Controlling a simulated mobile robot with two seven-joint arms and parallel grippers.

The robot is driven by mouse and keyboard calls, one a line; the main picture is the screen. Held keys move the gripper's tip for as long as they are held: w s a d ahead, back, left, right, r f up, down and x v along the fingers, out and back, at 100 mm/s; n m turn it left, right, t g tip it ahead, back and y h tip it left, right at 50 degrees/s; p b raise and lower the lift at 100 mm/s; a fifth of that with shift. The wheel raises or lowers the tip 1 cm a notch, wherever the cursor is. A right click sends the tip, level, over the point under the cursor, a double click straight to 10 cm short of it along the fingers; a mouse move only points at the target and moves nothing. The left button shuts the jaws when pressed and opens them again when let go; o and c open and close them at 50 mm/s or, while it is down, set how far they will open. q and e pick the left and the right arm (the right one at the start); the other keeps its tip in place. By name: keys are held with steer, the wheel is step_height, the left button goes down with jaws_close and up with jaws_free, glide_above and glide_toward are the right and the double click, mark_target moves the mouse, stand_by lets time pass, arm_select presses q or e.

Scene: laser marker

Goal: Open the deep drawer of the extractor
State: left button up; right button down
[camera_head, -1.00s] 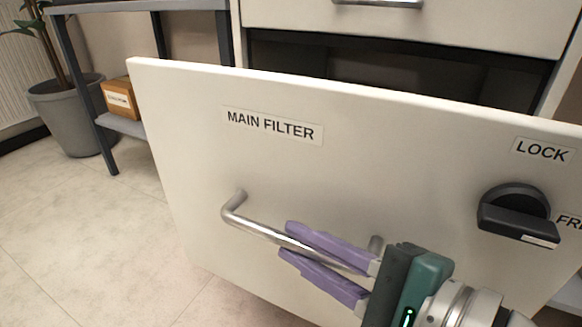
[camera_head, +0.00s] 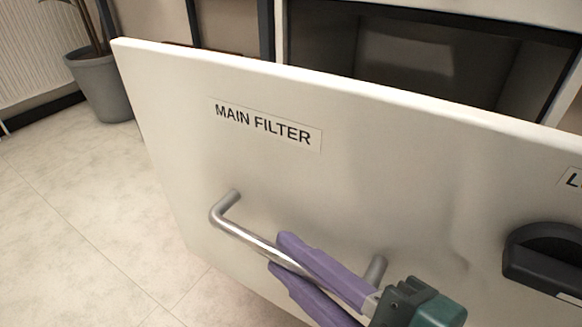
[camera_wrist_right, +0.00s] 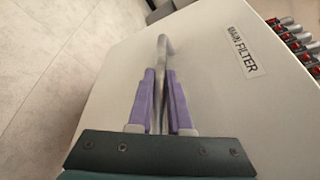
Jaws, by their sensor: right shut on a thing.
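The deep drawer's white front (camera_head: 330,180), labelled MAIN FILTER, stands pulled out from the extractor in the head view. A dark cavity (camera_head: 400,55) shows behind its top edge. The drawer's metal bar handle (camera_head: 238,228) is on the front. My right gripper (camera_head: 283,258) is shut on this handle, with one purple finger on each side of the bar. In the right wrist view the handle (camera_wrist_right: 161,60) runs between the fingers of my right gripper (camera_wrist_right: 160,72). My left gripper is not in view.
A black lock knob (camera_head: 548,262) sits on the right of the front, its LOCK label cut by the frame edge. A potted plant (camera_head: 98,85) stands at the back left. The tiled floor (camera_head: 80,220) at left is clear. Several red-and-grey items (camera_wrist_right: 290,38) show beyond the drawer's edge.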

steer(key=c, duration=0.8)
jaws_free()
steer(key=shift+c, duration=0.2)
steer(key=shift+s, duration=0.1)
steer(key=shift+s+d, duration=0.25)
steer(key=b+v, duration=0.2)
steer(key=v, duration=0.7)
steer(key=shift+r, duration=0.2)
